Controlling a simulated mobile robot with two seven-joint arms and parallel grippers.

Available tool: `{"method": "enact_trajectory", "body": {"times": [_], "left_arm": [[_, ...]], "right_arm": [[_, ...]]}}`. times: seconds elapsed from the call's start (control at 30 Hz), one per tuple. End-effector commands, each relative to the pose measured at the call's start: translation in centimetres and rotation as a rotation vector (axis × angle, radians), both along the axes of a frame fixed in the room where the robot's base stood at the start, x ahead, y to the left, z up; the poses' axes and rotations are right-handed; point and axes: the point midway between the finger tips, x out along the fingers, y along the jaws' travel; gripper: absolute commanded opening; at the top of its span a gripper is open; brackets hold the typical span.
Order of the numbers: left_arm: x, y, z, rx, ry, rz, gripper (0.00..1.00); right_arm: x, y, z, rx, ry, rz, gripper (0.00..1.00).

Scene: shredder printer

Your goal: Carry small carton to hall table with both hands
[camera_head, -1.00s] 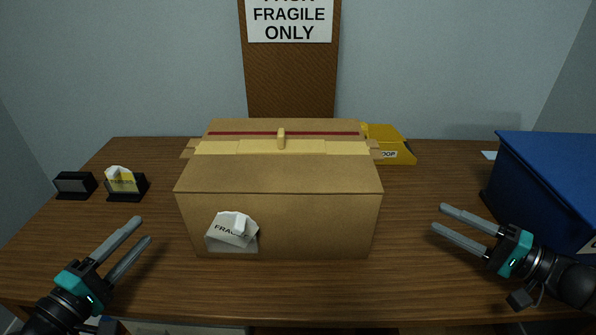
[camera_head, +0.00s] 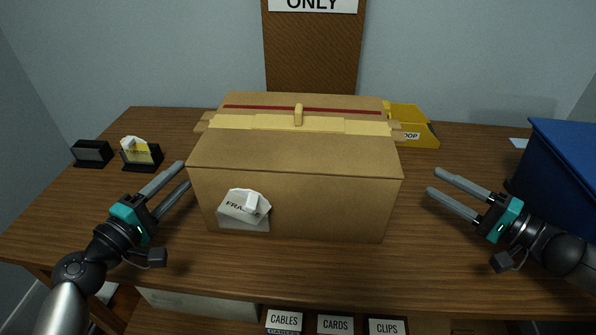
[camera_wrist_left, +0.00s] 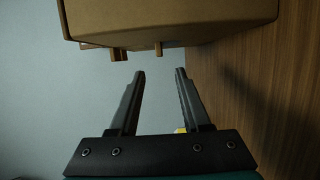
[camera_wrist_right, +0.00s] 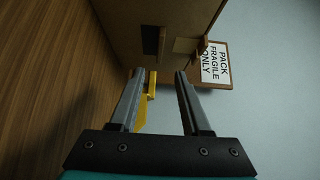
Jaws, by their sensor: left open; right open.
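The carton (camera_head: 320,205) is a brown cardboard box on the wooden table, with a dark red stripe, yellowish tape, a tab on top and a torn FRAGILE label on its front. My left gripper (camera_head: 185,173) is open at the carton's left side, its fingertips close to the wall; whether they touch is unclear. In the left wrist view the carton (camera_wrist_left: 170,22) lies beyond the open, empty fingers. My right gripper (camera_head: 431,182) is open and empty, a short gap to the right of the carton. The right wrist view shows the carton (camera_wrist_right: 165,15) ahead of the fingers.
A blue box (camera_head: 565,165) stands at the right, near my right arm. A yellow bin (camera_head: 415,125) sits behind the carton's right end. Two small dark holders (camera_head: 93,153) stand at the back left. Labelled compartments (camera_head: 335,324) lie below the table's front edge. A wall is behind.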

Motion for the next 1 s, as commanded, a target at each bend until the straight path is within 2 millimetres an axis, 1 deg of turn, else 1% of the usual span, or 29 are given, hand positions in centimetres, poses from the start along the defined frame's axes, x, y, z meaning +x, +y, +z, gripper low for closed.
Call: {"method": "enact_trajectory", "body": {"times": [0.03,0.1,0.5,0.7,1.0], "left_arm": [[0.9,-0.3,0.1,-0.002,-0.002,-0.001,0.47],[2.0,-0.6,0.1,-0.001,-0.002,0.000,0.47],[7.6,-2.5,0.1,-0.001,-0.001,0.000,0.47],[9.1,-3.0,0.0,-0.002,0.001,0.000,0.47],[9.5,-3.1,0.0,0.000,0.001,0.000,0.47]], "right_arm": [[0.6,0.7,0.1,0.003,-0.001,0.000,0.47],[1.3,1.6,0.1,0.002,-0.002,0.001,0.47],[5.2,6.1,0.1,0.002,-0.001,0.001,0.47],[6.3,7.3,0.0,0.001,0.001,0.000,0.47],[6.6,7.6,0.0,0.000,0.001,-0.001,0.47]]}}
